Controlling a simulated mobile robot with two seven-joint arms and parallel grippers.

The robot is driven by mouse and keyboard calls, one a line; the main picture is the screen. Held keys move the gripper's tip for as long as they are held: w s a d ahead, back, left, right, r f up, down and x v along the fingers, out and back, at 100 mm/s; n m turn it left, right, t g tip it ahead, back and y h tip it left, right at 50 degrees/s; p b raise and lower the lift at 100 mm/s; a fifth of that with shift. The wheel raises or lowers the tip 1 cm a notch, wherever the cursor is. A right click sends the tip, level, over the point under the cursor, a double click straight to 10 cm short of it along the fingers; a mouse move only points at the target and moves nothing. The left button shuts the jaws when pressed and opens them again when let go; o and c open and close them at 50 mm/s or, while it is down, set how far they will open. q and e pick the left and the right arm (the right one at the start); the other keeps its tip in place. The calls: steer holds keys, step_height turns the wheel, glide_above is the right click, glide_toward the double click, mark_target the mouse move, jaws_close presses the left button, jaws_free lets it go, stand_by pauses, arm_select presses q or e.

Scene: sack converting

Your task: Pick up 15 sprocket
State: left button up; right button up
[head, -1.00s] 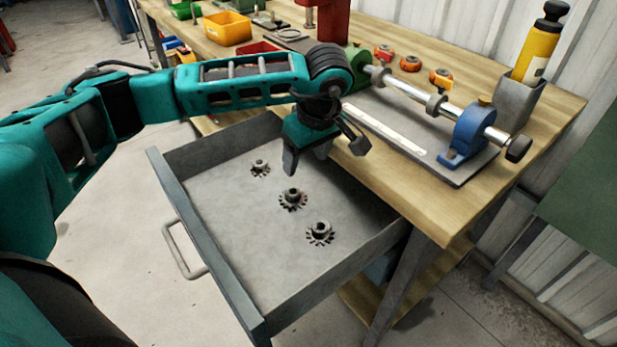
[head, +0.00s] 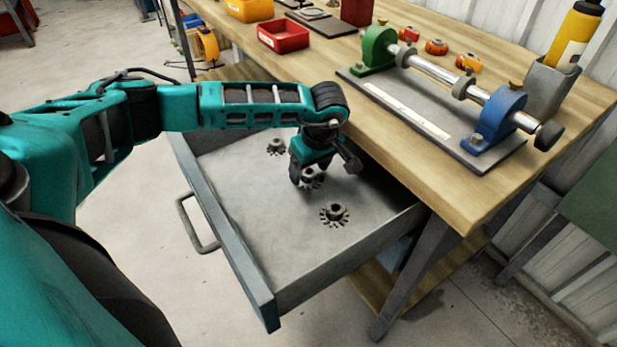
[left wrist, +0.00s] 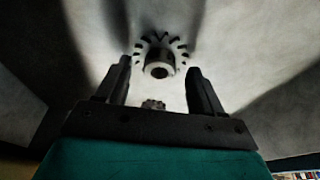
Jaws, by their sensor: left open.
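Three toothed sprockets with hubs lie in a row on the floor of an open grey drawer (head: 262,235). The middle sprocket (head: 312,178) is directly below my left gripper (head: 321,182) and partly hidden by it. The smaller sprocket (head: 276,147) lies at the far end, and the large sprocket (head: 336,214) lies nearest. I cannot read which one is 15. In the left wrist view, a sprocket (left wrist: 160,62) shows just beyond and between the open fingertips of my left gripper (left wrist: 160,82), with nothing held. Another sprocket (left wrist: 153,104) is partly hidden. My right gripper is not in view.
The wooden bench edge (head: 440,195) runs along the drawer's right side.

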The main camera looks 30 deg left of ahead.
arm_select(q)
steer(key=shift+f, duration=0.35)
steer(key=shift+c, duration=0.2)
steer(key=shift+r, duration=0.1)
jaws_close()
